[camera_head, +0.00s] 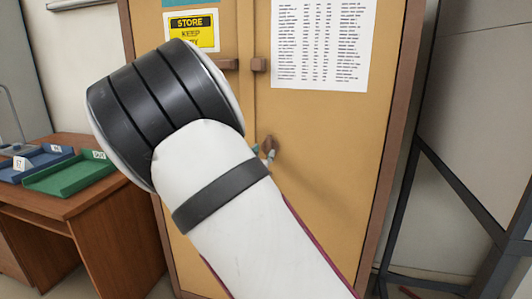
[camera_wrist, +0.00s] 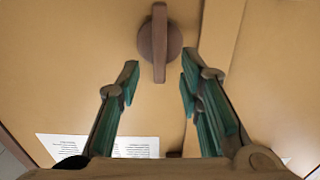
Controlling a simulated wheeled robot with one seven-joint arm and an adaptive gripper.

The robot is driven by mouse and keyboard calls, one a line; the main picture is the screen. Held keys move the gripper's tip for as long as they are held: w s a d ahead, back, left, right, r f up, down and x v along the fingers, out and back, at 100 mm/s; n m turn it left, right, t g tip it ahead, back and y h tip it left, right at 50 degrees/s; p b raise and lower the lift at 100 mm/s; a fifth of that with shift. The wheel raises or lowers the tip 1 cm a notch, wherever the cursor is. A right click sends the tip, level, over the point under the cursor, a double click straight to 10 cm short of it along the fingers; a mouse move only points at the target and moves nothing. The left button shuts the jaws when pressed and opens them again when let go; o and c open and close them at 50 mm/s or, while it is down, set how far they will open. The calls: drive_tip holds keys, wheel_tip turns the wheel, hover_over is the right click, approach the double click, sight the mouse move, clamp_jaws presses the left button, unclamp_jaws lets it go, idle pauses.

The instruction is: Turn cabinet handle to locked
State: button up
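A yellow-tan cabinet (camera_head: 325,165) with two doors fills the middle of the head view. Its brown turn handle (camera_head: 269,147) shows just right of my arm. In the wrist view the handle (camera_wrist: 160,42) is a bar on a round base, and the bar stands upright in the picture. My gripper (camera_wrist: 159,80) is open and empty, with its green-padded fingers apart. The handle lies just beyond the fingertips, roughly centred between them, and no contact shows. In the head view my arm hides most of the gripper.
Two small brown pulls sit higher on the doors, the right one (camera_head: 259,64) beside the seam. A printed sheet (camera_head: 320,40) and a yellow sign (camera_head: 192,30) are on the doors. A brown desk (camera_head: 90,195) with a blue and a green tray (camera_head: 70,172) stands left. A dark metal frame (camera_head: 450,185) stands right.

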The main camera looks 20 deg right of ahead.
drive_tip(key=x, duration=0.4)
drive_tip(key=shift+w+d+b, duration=0.2)
drive_tip(key=shift+w+b, duration=0.05)
drive_tip(key=shift+b, duration=0.05)
clamp_jaws()
